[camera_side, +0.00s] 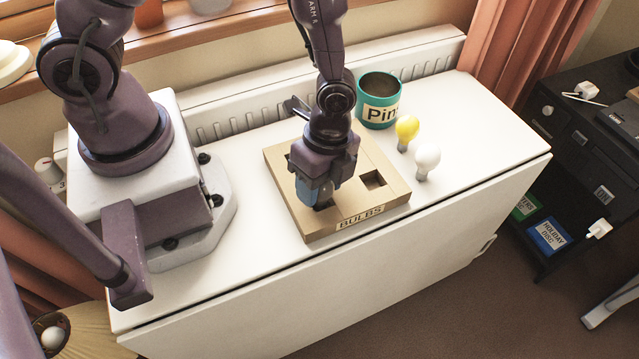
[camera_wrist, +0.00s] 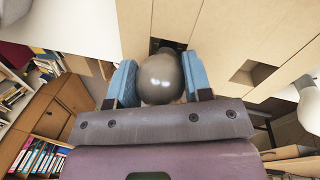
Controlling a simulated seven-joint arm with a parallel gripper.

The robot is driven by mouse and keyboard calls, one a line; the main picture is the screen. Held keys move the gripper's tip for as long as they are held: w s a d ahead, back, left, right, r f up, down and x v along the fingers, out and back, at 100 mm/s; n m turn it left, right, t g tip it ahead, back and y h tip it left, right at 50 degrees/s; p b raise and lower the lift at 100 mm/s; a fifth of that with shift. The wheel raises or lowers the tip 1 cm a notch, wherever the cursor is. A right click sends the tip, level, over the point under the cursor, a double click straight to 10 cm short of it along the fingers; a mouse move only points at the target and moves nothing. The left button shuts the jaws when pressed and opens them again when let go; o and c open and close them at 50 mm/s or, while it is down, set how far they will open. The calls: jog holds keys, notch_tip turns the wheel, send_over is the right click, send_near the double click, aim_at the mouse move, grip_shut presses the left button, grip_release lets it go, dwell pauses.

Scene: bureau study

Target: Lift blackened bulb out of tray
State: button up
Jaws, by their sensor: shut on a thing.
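The blackened bulb (camera_wrist: 161,80) is a dark grey glossy globe, seen in the wrist view between two blue finger pads. My gripper (camera_wrist: 160,85) is shut on it. In the side view my gripper (camera_side: 318,195) points down over the front left part of the tan tray (camera_side: 290,165) labelled BULBS, and it hides the bulb there. The wrist view shows a dark square opening in the tray just beyond the bulb. I cannot tell whether the bulb's base is still inside a socket.
An empty square socket (camera_side: 373,180) is open at the tray's right. A yellow bulb (camera_side: 407,130) and a white bulb (camera_side: 427,160) stand on the white top right of the tray. A teal tin (camera_side: 378,100) stands behind it. The front edge is close.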

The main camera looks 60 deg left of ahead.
notch_tip(320, 180, up, 11)
jog(key=shift+f, duration=0.15)
dwell(0.4)
jog(key=shift+r, duration=1.25)
jog(key=shift+r, duration=0.2)
jog(key=shift+r, duration=1.7)
